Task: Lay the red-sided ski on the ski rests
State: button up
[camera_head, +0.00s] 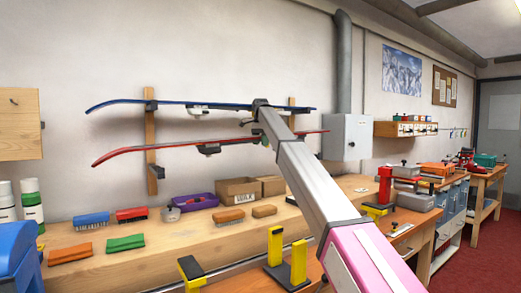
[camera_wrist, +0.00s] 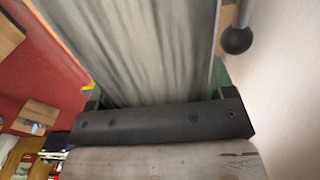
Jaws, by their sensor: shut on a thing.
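The red-sided ski (camera_head: 130,153) hangs level before the wall, its curved tip to the left. My gripper (camera_head: 263,132) points down at its middle, mostly hidden by my arm, and is shut on it. In the wrist view the ski's broad grey streaked face (camera_wrist: 140,50) lies between the jaws (camera_wrist: 160,95). A blue-sided ski (camera_head: 190,105) lies above it across the wall posts. The lower peg (camera_head: 157,172) of the left post looks empty. Yellow stands with black parts, apparently the ski rests (camera_head: 299,262), stand in the foreground, with another (camera_head: 190,268) to their left.
The wooden bench (camera_head: 190,245) below holds brushes (camera_head: 91,220), a purple tray (camera_head: 195,203) and cardboard boxes (camera_head: 240,190). A grey wall cabinet (camera_head: 347,137) and pipe stand to the right. A red-topped clamp (camera_head: 384,185) stands at the right. In the wrist view a dark ball-ended peg (camera_wrist: 236,40) is close to the ski.

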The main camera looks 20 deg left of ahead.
jog(key=shift+r, duration=1.4)
jog(key=s+d+f, duration=1)
jog(key=s+d, duration=0.4)
jog(key=d, duration=0.1)
jog(key=s+d+f, duration=1.1)
jog(key=s+d, duration=0.3)
jog(key=d, duration=0.2)
notch_tip(320, 180, down, 11)
jog(key=shift+s, duration=0.15)
jog(key=shift+a+f, duration=0.1)
jog(key=shift+f, duration=0.1)
jog(key=o, duration=1.2)
jog(key=shift+c, duration=0.2)
